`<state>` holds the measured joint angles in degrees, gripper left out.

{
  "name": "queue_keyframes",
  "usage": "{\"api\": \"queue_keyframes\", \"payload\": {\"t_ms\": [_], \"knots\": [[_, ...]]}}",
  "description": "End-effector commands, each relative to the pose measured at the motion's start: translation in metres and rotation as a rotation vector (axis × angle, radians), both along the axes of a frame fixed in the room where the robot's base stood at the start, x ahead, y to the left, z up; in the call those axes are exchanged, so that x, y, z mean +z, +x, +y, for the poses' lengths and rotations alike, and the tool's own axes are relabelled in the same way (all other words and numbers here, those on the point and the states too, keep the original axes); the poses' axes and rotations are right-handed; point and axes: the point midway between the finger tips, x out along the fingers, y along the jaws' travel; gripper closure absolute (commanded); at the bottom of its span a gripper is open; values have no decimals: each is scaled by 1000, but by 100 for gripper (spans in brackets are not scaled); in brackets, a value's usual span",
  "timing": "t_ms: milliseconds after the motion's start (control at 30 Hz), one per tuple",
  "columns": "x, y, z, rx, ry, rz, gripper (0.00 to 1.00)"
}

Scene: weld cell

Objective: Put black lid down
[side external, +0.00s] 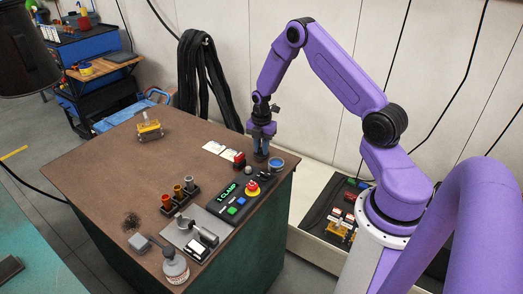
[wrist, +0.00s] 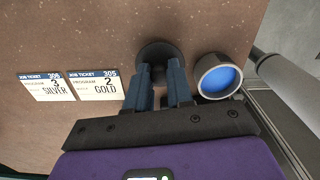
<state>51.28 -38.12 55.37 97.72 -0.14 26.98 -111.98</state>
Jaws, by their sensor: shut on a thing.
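The black lid (wrist: 160,50) is a round dark disc at the tips of my gripper's blue-grey fingers in the wrist view. In the side view the lid (side external: 261,157) is small and dark under the fingers, at or just above the brown table top; I cannot tell if it touches. My gripper (side external: 261,149) points straight down and is shut on the lid's middle grip, which the fingers (wrist: 160,84) partly hide. A round grey pot with a bright blue inside (wrist: 220,76) stands open just right of the lid; it also shows in the side view (side external: 277,163).
Two job tickets, silver (wrist: 48,86) and gold (wrist: 96,85), lie left of the lid. A tube rack (side external: 181,198) and clamp fixture (side external: 197,235) stand farther forward. The table's middle is clear.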

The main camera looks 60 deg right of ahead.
Motion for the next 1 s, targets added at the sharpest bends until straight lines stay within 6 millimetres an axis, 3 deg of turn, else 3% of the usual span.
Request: {"api": "queue_keyframes", "payload": {"t_ms": [133, 567, 600, 633, 1000], "knots": [[-14, 0, 0, 0, 0, 0, 100], [-19, 0, 0, 0, -1, -2, 100], [-18, 0, 0, 0, -1, -2, 66], [-18, 0, 0, 0, -1, -2, 56], [-15, 0, 0, 0, -1, -3, 53]]}}
